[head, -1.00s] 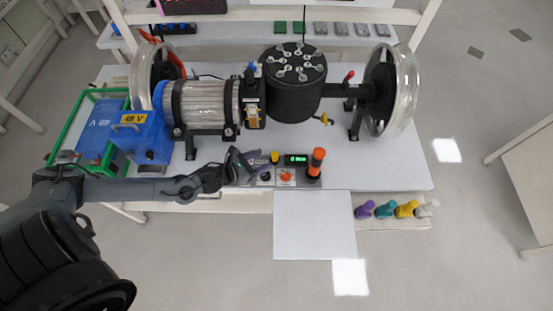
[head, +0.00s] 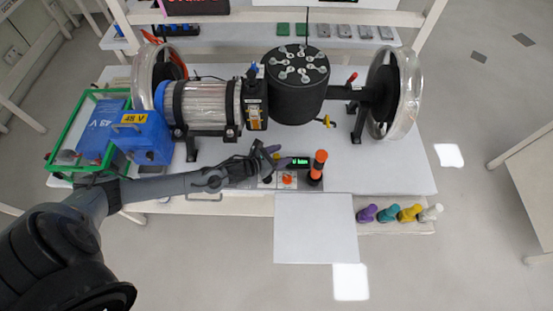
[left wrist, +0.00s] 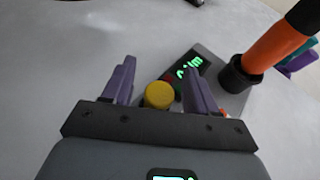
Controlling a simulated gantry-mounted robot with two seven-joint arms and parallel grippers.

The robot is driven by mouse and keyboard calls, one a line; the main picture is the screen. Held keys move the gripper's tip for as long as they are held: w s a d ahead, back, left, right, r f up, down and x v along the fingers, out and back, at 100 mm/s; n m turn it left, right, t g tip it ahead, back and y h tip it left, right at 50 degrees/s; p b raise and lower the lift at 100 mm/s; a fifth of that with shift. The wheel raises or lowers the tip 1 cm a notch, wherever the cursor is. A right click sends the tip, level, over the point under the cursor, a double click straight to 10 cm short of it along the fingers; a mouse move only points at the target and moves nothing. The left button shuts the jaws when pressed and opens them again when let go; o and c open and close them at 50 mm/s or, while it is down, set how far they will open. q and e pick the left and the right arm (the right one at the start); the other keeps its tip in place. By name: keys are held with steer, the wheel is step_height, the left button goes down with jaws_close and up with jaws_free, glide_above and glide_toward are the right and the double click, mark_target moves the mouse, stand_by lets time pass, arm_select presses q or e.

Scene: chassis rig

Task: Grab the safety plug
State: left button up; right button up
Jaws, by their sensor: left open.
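An orange cylinder with a black band (head: 318,165), which looks like the safety plug, stands in a black collar on the small control panel. It also shows at the upper right of the left wrist view (left wrist: 272,52). My left gripper (head: 270,154) is open just left of it, over the panel's left part. In the left wrist view, my two purple fingers (left wrist: 158,68) are apart, with a round yellow knob (left wrist: 159,95) showing between them. The orange cylinder is outside the fingers, to their right. Whether the fingers touch the knob cannot be told. My right gripper is not in view.
A lit green display (head: 300,161) and an orange knob (head: 287,179) are on the panel. Behind stand a motor (head: 205,104) and a black drum (head: 296,97). Blue 48 V box (head: 145,138) is left. Several coloured pegs (head: 388,213) are at front right. A white sheet (head: 315,230) lies in front.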

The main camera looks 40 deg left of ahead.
arm_select(q)
steer(key=c, duration=1)
steer(key=shift+c, duration=0.2)
steer(key=shift+r, duration=0.15)
